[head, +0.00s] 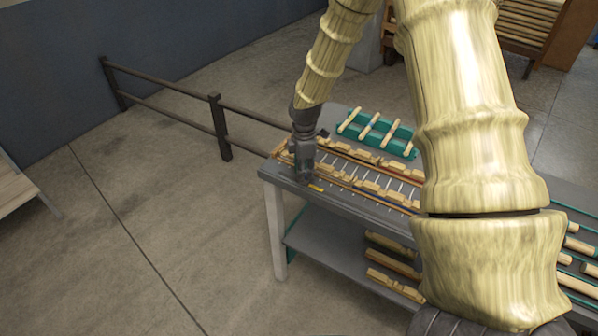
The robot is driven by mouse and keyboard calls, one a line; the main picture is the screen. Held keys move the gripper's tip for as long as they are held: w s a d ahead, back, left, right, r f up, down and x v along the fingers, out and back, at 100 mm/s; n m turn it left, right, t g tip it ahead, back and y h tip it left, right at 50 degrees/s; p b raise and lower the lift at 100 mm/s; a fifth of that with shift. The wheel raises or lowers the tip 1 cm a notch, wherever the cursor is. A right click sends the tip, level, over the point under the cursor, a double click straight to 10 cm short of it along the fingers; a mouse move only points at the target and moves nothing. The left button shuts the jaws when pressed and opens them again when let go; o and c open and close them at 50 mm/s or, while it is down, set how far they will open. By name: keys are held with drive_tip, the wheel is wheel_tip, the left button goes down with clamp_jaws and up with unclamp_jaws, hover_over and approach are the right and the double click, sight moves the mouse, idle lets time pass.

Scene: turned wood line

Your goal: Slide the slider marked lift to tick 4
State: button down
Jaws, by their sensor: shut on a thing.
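My gripper (305,172) points down at the left end of the grey worktable (350,196), close to its front edge. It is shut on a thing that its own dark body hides. A small yellow piece (317,187) shows on the table just right of the fingertips. I cannot tell whether it is part of a slider. The slider marked lift, its label and its ticks cannot be made out at this size.
Rows of turned wooden pieces (368,186) lie right of my gripper. A teal rack (385,133) with pale rods stands behind them. More wood lies on the lower shelf (325,253). A dark railing (214,100) runs behind left.

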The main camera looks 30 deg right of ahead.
drive_tip(key=c, duration=1.1)
unclamp_jaws()
drive_tip(key=shift+w, duration=0.1)
drive_tip(key=shift+r, duration=0.1)
wheel_tip(320, 180, up, 12)
